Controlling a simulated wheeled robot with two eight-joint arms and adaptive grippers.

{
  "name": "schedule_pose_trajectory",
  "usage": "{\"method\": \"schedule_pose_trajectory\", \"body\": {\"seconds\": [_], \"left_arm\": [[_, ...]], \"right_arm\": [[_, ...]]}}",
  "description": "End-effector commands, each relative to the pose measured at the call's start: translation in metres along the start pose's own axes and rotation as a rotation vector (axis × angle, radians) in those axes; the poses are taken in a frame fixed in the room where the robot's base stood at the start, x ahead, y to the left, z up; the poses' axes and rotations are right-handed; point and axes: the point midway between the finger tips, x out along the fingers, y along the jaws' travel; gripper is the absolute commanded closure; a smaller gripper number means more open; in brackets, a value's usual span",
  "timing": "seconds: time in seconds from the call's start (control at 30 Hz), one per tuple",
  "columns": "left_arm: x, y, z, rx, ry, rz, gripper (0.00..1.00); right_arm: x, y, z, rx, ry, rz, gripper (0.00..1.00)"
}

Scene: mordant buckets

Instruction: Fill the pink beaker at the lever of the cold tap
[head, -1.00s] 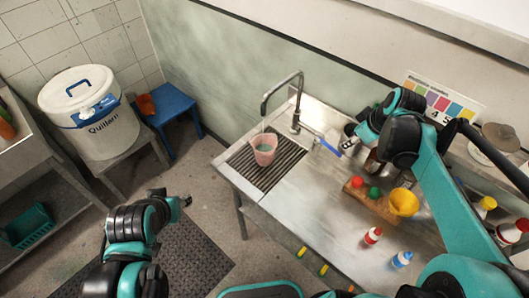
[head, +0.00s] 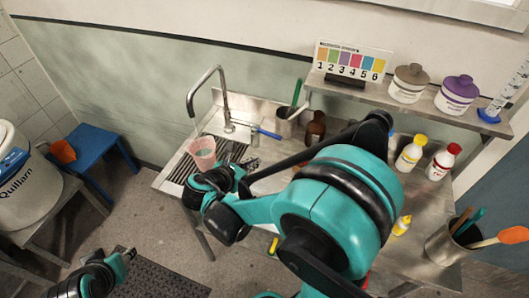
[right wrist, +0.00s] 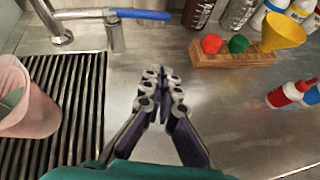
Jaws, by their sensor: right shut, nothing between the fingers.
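The pink beaker (head: 202,153) stands upright on the slotted drain grate, below the spout of the tap (head: 207,84). A thin pale line between spout and beaker looks like running water. Something grey-green shows inside the beaker (right wrist: 24,105) in the right wrist view; its level is unclear. The blue lever (right wrist: 140,14) sits on a short metal post right of the tap and points right. My right gripper (right wrist: 162,92) is shut and empty, over the steel top, right of the beaker and short of the lever. My left gripper (head: 129,255) is far from the counter; its jaws are unclear.
A wooden block (right wrist: 235,55) with red and green caps and a yellow funnel (right wrist: 283,32) stands to the right. Bottles stand beyond it. A brown bottle (head: 315,128) and a metal pot (head: 285,122) stand behind. Bare steel lies around my right gripper.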

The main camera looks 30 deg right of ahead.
Motion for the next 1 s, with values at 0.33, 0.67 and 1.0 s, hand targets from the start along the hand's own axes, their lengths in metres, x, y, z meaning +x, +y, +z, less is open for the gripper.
{"method": "schedule_pose_trajectory", "body": {"seconds": [0.33,0.67,1.0], "left_arm": [[0.01,0.0,0.007,0.0,0.0,0.0,0.6],[0.027,0.0,0.019,0.0,0.0,0.0,0.6],[0.035,0.0,0.025,0.0,0.0,0.0,0.6]], "right_arm": [[-0.008,0.009,0.003,-0.114,-0.156,0.052,1.0],[0.061,0.013,0.012,-0.111,-0.153,0.049,1.0],[0.102,0.018,0.037,-0.112,-0.153,0.053,1.0]]}}
